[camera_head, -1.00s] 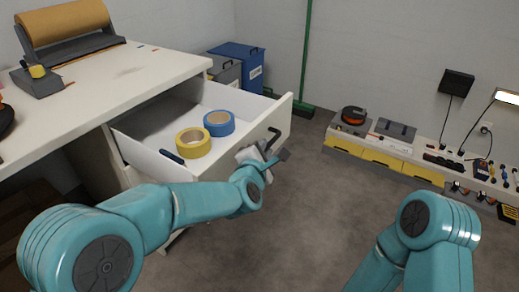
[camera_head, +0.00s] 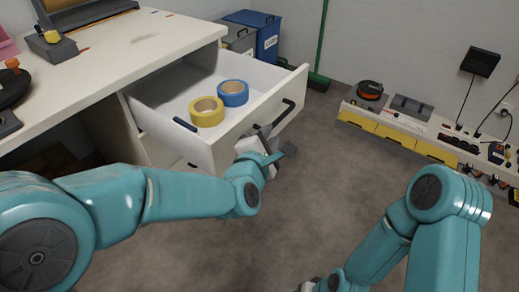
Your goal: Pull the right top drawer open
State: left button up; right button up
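The white top drawer (camera_head: 243,131) stands pulled out of the desk (camera_head: 110,73), with its dark bar handle (camera_head: 283,113) on the front panel. Inside lie a yellow tape roll (camera_head: 206,117), a blue tape roll (camera_head: 233,98) and a small dark blue item (camera_head: 185,125). My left gripper (camera_head: 276,141) is just below the handle, close to the drawer front. Its fingers look spread, with nothing between them, and the handle appears clear of them. My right gripper (camera_head: 311,286) shows only partly at the bottom edge; its fingers are cut off.
A dispenser with a yellow part (camera_head: 50,44) stands on the desk. Blue (camera_head: 262,38) and grey (camera_head: 238,40) bins stand behind the drawer, beside a green pole (camera_head: 320,45). A low bench with yellow drawers (camera_head: 390,135) runs along the right wall. The floor between is clear.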

pick_arm(q)
jog(key=v, duration=0.7)
jog(key=shift+s+p, duration=0.3)
jog(key=shift+p, duration=0.05)
jog(key=shift+a, duration=0.1)
jog(key=a+f+m+g+y, duration=0.1)
jog(key=a+f+m+g, duration=0.3)
jog(key=f, duration=1)
jog(key=s+a+f+m+g, duration=0.5)
jog(key=s+f+m, duration=0.2)
jog(key=s+f, duration=0.3)
jog(key=s+a+f+m+g, duration=0.5)
jog(key=s+f, duration=0.3)
jog(key=f, duration=0.5)
notch_tip(320, 180, up, 30)
jog(key=s+m+p, duration=0.2)
jog(key=p, duration=2.9)
jog(key=shift+s+d+m, duration=0.3)
jog(key=shift+d, duration=0.1)
